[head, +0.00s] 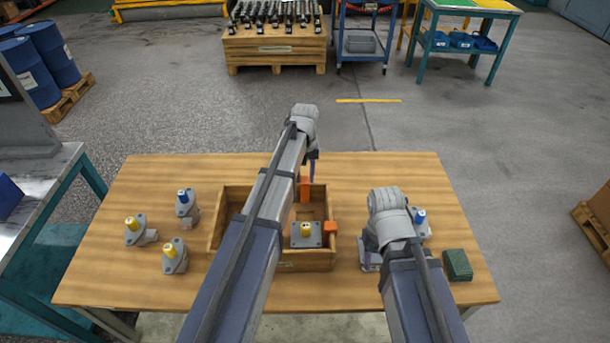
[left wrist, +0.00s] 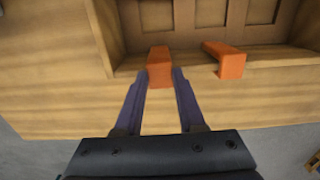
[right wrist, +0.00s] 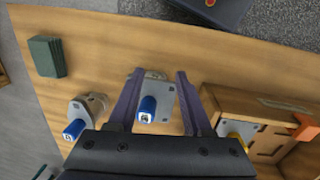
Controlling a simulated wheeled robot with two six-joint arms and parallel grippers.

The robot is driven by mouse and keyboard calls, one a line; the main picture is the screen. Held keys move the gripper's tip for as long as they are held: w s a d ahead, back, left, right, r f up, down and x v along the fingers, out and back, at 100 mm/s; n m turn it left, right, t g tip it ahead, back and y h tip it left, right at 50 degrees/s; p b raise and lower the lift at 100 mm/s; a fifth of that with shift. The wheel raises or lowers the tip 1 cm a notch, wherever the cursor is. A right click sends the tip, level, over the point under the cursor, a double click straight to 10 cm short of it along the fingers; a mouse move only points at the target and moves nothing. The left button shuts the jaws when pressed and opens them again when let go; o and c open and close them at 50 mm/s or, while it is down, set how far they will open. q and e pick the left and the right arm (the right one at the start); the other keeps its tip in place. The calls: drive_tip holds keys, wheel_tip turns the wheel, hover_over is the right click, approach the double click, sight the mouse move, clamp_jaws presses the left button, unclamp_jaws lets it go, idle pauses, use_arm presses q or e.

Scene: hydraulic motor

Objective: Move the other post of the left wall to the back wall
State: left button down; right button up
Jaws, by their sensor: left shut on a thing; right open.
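My left gripper (left wrist: 160,78) is shut on an orange post (left wrist: 159,60) at the back wall of the wooden box; it shows in the head view (head: 305,188), near the box's back right corner. I cannot tell whether it is fully seated. A second orange post (left wrist: 231,62) sits on the same back wall, apart from the first; my left arm hides it in the head view. A third orange post (head: 330,228) is on the right wall. The left wall (head: 214,232) shows no post, though my arm covers part. My right gripper (right wrist: 158,80) is open, its fingers either side of a blue-capped motor (right wrist: 165,102).
A yellow-capped motor (head: 306,235) is in the box (head: 305,267). Several grey motors, one blue-capped (head: 187,203), stand left of it. Another blue-capped motor (right wrist: 88,112) and a green block (head: 457,264) are at the right. The table's back right is clear.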

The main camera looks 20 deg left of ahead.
use_arm(q)
drive_tip(key=shift+f+b, duration=0.55)
drive_tip(key=shift+c, duration=2.1)
unclamp_jaws()
